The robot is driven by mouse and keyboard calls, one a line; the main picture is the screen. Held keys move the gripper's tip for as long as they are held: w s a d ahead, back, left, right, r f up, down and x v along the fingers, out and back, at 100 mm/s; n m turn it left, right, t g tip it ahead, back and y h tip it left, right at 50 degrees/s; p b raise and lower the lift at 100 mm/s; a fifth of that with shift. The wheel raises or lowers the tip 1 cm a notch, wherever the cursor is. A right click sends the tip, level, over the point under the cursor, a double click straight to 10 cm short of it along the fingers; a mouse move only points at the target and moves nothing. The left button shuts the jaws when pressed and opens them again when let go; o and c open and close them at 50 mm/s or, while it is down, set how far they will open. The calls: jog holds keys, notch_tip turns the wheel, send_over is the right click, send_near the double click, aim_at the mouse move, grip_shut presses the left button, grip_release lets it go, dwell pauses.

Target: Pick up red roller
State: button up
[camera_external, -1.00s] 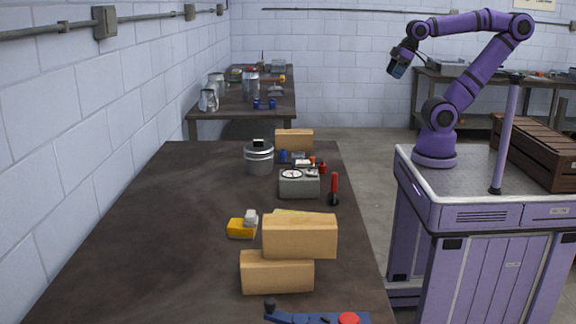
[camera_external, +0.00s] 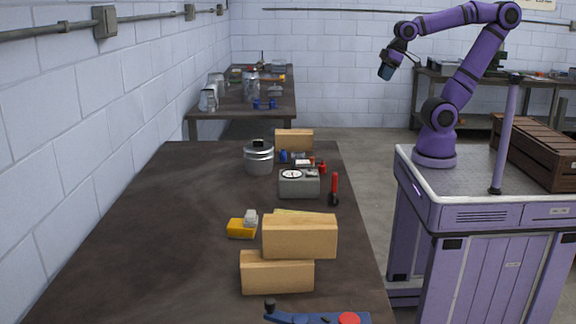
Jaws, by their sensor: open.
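A small tool with a red handle and a dark round end, which looks like the red roller (camera_external: 334,186), stands near the right edge of the dark table, just right of a grey box with a dial. My gripper (camera_external: 386,72) is at the end of my purple arm, raised in the air above and to the right of the table, well apart from the roller. It is open and nothing shows in it. Its fingertips are small and hard to make out.
The grey dial box (camera_external: 299,184) is close beside the roller. A metal pot (camera_external: 259,158), small red and blue items and a wooden block (camera_external: 294,140) stand behind. Stacked wooden blocks (camera_external: 299,237) are nearer. The table's left side (camera_external: 150,230) is clear.

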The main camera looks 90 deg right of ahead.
jog(key=w+a+f+g, duration=0.1)
jog(key=w+a+f, duration=0.25)
jog(key=w, duration=0.45)
jog(key=g, duration=0.4)
send_over(333, 173)
jog(key=f, duration=2.2)
jog(key=shift+d+f, duration=0.1)
jog(key=shift+d, duration=0.2)
jog(key=shift+a+f, duration=0.2)
jog(key=shift+f, duration=0.45)
jog(key=shift+w+f, duration=0.1)
jog(key=shift+f, duration=5.05)
grip_shut()
